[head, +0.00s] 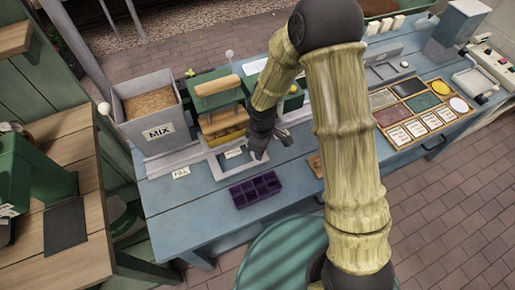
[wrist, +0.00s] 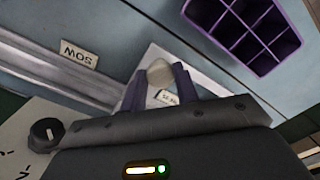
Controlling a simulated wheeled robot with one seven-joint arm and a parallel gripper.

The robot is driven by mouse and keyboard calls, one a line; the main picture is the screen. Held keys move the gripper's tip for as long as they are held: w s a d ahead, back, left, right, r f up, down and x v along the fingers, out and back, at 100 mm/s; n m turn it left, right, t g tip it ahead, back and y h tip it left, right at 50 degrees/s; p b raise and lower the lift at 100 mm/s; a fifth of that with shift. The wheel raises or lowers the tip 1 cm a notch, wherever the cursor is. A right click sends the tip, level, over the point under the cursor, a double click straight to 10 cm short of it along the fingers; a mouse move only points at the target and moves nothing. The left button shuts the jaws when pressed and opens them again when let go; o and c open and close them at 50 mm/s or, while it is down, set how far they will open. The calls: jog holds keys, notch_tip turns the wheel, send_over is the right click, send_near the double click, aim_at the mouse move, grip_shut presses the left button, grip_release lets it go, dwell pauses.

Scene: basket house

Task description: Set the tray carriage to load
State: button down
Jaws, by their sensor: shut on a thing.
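The tray carriage (head: 222,166) shows in the head view as a pale flat frame on the blue bench, in front of the green and wooden press. My gripper (head: 268,147) is low over its right end. In the wrist view my gripper (wrist: 158,82) is shut on a pale round knob (wrist: 159,70) at the pale carriage plate (wrist: 150,55). A small label lies just behind the knob, partly hidden by a finger. The head view hides the knob.
A purple tray with several cells (head: 256,190) lies on the bench in front of the carriage. A grey MIX bin (head: 150,112) stands at the left. Seed trays and cards (head: 418,110) lie at the right. The bench front is mostly clear.

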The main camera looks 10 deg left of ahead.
jog(key=shift+w+d+r, duration=0.1)
jog(key=shift+w+d, duration=0.05)
jog(key=c, duration=1.1)
grip_release()
jog(key=shift+o, duration=0.2)
notch_tip(320, 180, up, 17)
jog(key=shift+r, duration=0.2)
